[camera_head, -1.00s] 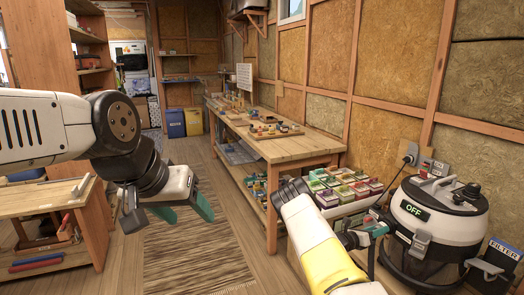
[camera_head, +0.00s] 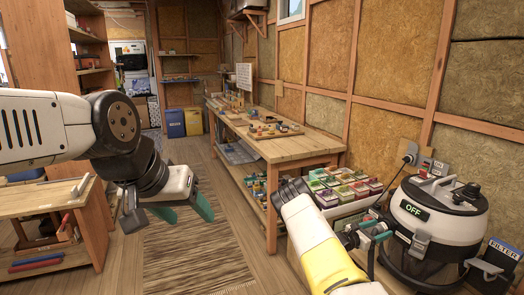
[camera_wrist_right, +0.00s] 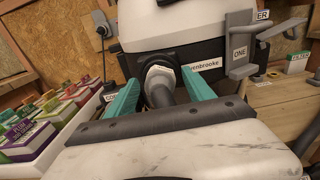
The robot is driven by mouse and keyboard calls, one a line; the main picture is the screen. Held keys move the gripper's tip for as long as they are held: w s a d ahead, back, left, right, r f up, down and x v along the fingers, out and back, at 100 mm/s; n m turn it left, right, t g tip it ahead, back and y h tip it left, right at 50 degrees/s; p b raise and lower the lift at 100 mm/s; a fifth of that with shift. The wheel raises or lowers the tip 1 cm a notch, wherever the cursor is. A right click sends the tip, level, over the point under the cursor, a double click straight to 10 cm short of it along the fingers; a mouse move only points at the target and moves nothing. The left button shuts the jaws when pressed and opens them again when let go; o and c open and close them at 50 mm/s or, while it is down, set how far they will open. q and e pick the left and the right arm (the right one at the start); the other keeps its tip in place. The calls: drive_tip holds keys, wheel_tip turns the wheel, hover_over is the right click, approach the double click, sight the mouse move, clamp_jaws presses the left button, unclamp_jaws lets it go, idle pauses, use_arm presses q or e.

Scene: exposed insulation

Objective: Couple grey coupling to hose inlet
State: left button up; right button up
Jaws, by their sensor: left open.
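The grey coupling (camera_wrist_right: 161,76) is on the end of a dark grey hose (camera_wrist_right: 160,95) in the right wrist view. Its front end meets the black ring of the hose inlet (camera_wrist_right: 148,56) on the vacuum cleaner (camera_head: 433,232). How deep it sits in the inlet I cannot tell. My right gripper (camera_wrist_right: 159,82) has its teal fingers on either side of the coupling, with narrow gaps showing, so it looks open around it. In the head view my right gripper (camera_head: 370,236) is small at the vacuum's left side. My left gripper (camera_head: 188,214) is open and empty over the rug.
Trays of small coloured boxes (camera_head: 345,187) stand left of the vacuum. A filter box (camera_head: 500,265) stands at the far right. The workbench (camera_head: 290,148) is behind; the rug (camera_head: 190,250) is clear.

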drive_tip(key=shift+a, duration=0.15)
drive_tip(key=v, duration=0.9)
idle(0.6)
drive_tip(key=shift+f, duration=0.1)
idle(1.3)
drive_tip(key=s+a+r+m+g+y, duration=0.1)
drive_tip(key=s+r+m+g+y, duration=0.6)
drive_tip(key=s+r+m, duration=0.5)
drive_tip(key=s+a+r+m+t+y, duration=0.6)
drive_tip(key=s+a+r+m+y, duration=0.3)
drive_tip(key=s+a+r, duration=1.3)
drive_tip(key=y, duration=0.2)
drive_tip(key=shift+a+r+m+y, duration=0.2)
drive_tip(key=shift+r+m+y, duration=0.2)
